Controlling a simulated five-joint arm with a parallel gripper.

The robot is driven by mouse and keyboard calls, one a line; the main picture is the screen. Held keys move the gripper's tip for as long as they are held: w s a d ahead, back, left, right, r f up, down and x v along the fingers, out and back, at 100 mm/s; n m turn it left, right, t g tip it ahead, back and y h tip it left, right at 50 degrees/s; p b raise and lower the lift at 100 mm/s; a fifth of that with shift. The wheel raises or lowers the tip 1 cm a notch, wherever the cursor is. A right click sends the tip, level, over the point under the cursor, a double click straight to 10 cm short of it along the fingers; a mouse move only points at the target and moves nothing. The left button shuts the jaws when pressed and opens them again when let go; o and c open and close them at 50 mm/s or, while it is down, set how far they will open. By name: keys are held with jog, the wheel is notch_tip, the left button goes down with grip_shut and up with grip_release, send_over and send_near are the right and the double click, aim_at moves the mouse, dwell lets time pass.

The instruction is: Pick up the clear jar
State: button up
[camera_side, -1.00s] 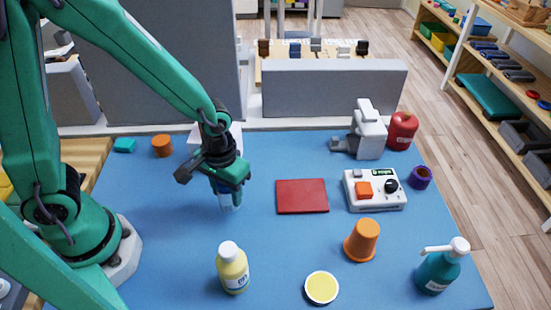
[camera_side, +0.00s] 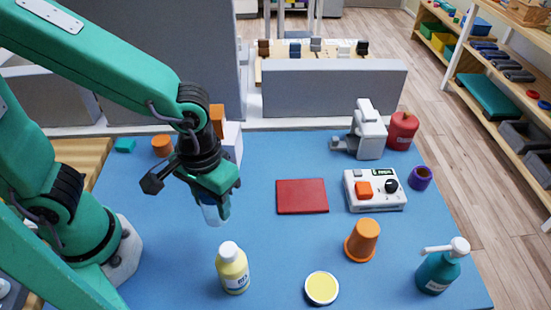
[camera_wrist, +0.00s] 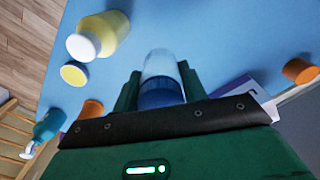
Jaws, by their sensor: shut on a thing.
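The clear jar (camera_side: 210,214), with a blue band or lid, hangs slightly tilted between the fingers of my gripper (camera_side: 214,204) in the side view. My gripper is shut on it, and it appears to be held over the blue mat; the gap below it is hard to judge. In the wrist view the jar (camera_wrist: 161,68) sits between the two green fingers (camera_wrist: 160,88), its blue part nearest the palm. The fingers hide part of the jar in the side view.
A yellow bottle (camera_side: 232,270) stands just in front of my gripper. A white box (camera_side: 233,143) and an orange block (camera_side: 217,121) are behind it. A red pad (camera_side: 302,196), orange cup (camera_side: 362,241), yellow-topped lid (camera_side: 321,288) and teal pump bottle (camera_side: 441,268) lie rightward.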

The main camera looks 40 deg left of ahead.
jog(key=shift+s+d+r, duration=0.75)
jog(key=shift+s, duration=0.25)
jog(key=shift+w, duration=0.1)
